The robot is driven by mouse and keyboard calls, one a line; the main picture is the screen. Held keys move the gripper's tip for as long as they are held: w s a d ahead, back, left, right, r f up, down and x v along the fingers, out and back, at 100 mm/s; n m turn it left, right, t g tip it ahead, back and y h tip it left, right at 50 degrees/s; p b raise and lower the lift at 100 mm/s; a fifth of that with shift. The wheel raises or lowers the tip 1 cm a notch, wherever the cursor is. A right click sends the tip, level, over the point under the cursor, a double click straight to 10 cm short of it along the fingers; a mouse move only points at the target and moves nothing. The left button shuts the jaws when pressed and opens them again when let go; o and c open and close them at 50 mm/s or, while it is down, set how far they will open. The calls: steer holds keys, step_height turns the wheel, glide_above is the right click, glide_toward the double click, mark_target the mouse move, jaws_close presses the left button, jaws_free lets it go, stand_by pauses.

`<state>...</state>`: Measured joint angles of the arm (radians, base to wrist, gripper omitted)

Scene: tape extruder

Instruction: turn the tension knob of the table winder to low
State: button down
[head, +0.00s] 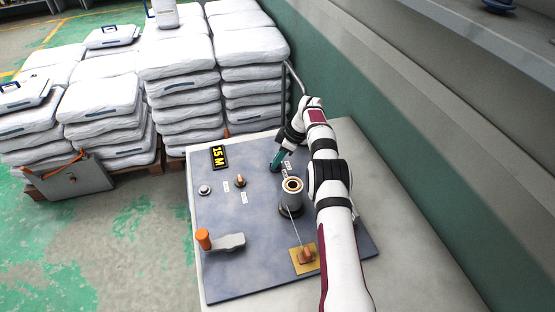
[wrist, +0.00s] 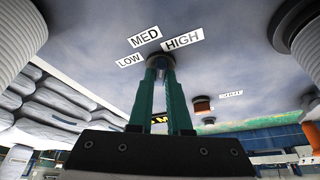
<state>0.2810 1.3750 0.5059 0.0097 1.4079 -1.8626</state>
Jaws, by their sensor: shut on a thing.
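The table winder is a blue-grey panel (head: 262,245) on a pale table. Its tension knob (wrist: 160,63) shows in the wrist view as a small dark piece between my fingertips, beside the LOW (wrist: 129,60), MED (wrist: 145,37) and HIGH (wrist: 184,40) labels. My gripper (head: 275,167) reaches down to the panel's far right part; its teal fingers (wrist: 160,70) are shut on the knob. The fingers hide most of the knob, and I cannot tell which label it points to. In the head view my gripper hides the knob.
A spool (head: 291,192) stands just in front of my gripper. Left are a copper-coloured knob (head: 240,181), a silver button (head: 204,189) and a 15 M display (head: 219,157). An orange-handled crank (head: 204,240) and a yellow plate (head: 299,264) are nearer. A wall (head: 375,110) rises right.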

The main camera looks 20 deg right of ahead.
steer(key=c, duration=0.8)
jaws_free()
steer(key=v, duration=1.6)
steer(key=shift+w, duration=0.1)
steer(key=s+a+r+m+g+h, duration=0.1)
steer(key=s+a+r+m, duration=0.45)
steer(key=s, duration=0.35)
steer(key=s+a+r+m+g, duration=0.1)
steer(key=s+a+r+m, duration=0.3)
steer(key=s+a+r, duration=0.4)
steer(key=s+a+f+m, duration=0.1)
steer(key=s+f+m, duration=0.1)
steer(key=s, duration=0.7)
steer(key=s+a+f+m, duration=0.1)
steer(key=s+f+m, duration=0.2)
steer(key=s, duration=0.6)
steer(key=s+a+f+m+h, duration=0.1)
steer(key=s+f+m, duration=0.2)
steer(key=s, duration=0.5)
steer(key=shift+s+a+f+g, duration=0.3)
steer(key=shift+s+a+f, duration=0.1)
